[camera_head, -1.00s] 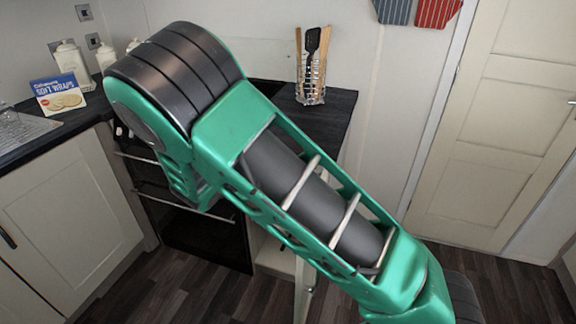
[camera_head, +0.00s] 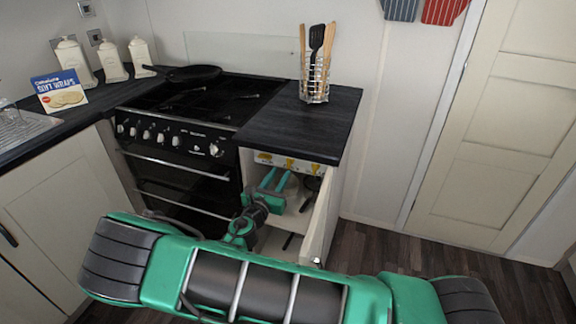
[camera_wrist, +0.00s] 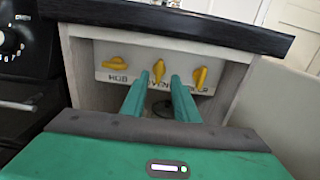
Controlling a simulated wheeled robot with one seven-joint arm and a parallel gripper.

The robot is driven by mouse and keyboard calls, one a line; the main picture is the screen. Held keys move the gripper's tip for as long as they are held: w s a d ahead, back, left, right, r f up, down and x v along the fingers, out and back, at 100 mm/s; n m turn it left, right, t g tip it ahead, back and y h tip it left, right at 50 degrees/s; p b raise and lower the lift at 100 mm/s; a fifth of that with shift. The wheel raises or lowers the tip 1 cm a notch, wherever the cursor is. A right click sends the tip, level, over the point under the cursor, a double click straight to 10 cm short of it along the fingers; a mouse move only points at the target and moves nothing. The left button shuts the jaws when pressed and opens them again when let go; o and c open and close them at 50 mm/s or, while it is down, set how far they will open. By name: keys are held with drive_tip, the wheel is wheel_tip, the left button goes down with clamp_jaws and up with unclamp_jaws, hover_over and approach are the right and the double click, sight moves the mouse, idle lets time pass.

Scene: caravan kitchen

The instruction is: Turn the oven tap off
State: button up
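Three yellow taps sit on a white panel in the open cupboard under the worktop. The oven tap (camera_wrist: 158,70) is the middle one, its handle close to upright; it also shows in the head view (camera_head: 290,163). The hob tap (camera_wrist: 124,68) on the left lies roughly level. The right tap (camera_wrist: 199,77) is near upright, slightly tilted, its label partly hidden by a finger. My gripper (camera_wrist: 157,84) is open and empty, its green fingers pointing at the panel just below the oven tap. In the head view my gripper (camera_head: 277,174) reaches into the cupboard opening. Contact cannot be told.
The cupboard door (camera_head: 319,222) stands open to the right of my gripper. The black cooker (camera_head: 180,165) stands to the left. The dark worktop (camera_head: 300,125) overhangs the taps and holds a utensil rack (camera_head: 315,82). The floor to the right is clear.

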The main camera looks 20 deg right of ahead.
sight(288, 161)
drive_tip(key=x, duration=0.7)
drive_tip(key=shift+w+d, duration=0.15)
